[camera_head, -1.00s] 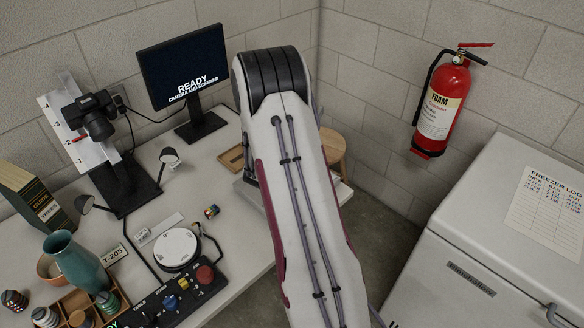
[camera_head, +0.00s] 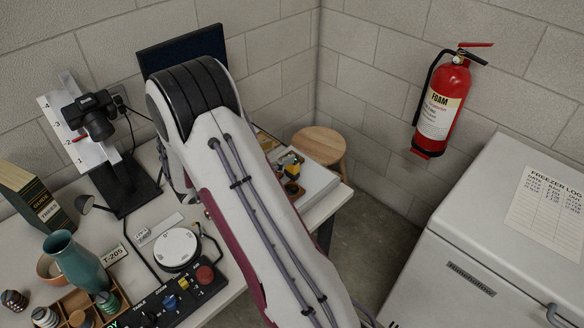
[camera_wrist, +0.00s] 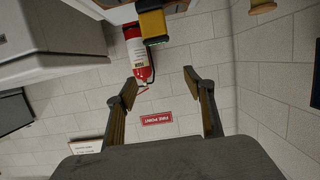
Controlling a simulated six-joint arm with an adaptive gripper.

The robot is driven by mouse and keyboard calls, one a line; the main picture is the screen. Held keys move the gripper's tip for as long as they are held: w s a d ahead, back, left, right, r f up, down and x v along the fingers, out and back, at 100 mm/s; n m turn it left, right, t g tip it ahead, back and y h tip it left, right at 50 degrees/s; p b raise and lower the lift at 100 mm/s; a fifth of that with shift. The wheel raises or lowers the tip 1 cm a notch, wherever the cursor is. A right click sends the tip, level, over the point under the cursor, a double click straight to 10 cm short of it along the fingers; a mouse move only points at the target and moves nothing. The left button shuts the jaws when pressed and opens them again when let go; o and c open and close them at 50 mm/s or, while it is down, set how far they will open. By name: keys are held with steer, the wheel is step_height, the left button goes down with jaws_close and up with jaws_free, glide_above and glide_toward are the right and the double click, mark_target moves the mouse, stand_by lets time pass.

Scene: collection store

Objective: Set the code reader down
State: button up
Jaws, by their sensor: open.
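A yellow and black device (camera_wrist: 153,22), which looks like the code reader, shows at the top of the wrist view, with a small green glow at its end. It stands apart from my gripper (camera_wrist: 161,80), which is open with nothing between its fingers. In the head view my arm hides the gripper. A small yellow and dark thing (camera_head: 291,161) on the white surface at the desk's right end may be the same device; it is too small to be sure.
The desk (camera_head: 150,265) holds a camera stand (camera_head: 120,185), a monitor (camera_head: 170,55), a white round turntable (camera_head: 176,247), a control box (camera_head: 185,297) and a teal vase (camera_head: 75,262). A wooden stool (camera_head: 322,143), a fire extinguisher (camera_head: 440,110) and a freezer (camera_head: 490,230) are to the right.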

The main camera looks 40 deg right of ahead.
mark_target(292, 168)
steer(key=shift+a+f, duration=0.15)
steer(key=shift+f, duration=1.15)
steer(key=shift+a+f, duration=0.1)
steer(key=shift+f, duration=1.2)
steer(key=shift+x, duration=1.3)
steer(key=shift+x, duration=2.6)
steer(key=shift+w+f, duration=0.1)
steer(key=shift+w, duration=0.1)
steer(key=shift+c, duration=0.4)
steer(key=c, duration=1.4)
steer(key=shift+o, duration=0.2)
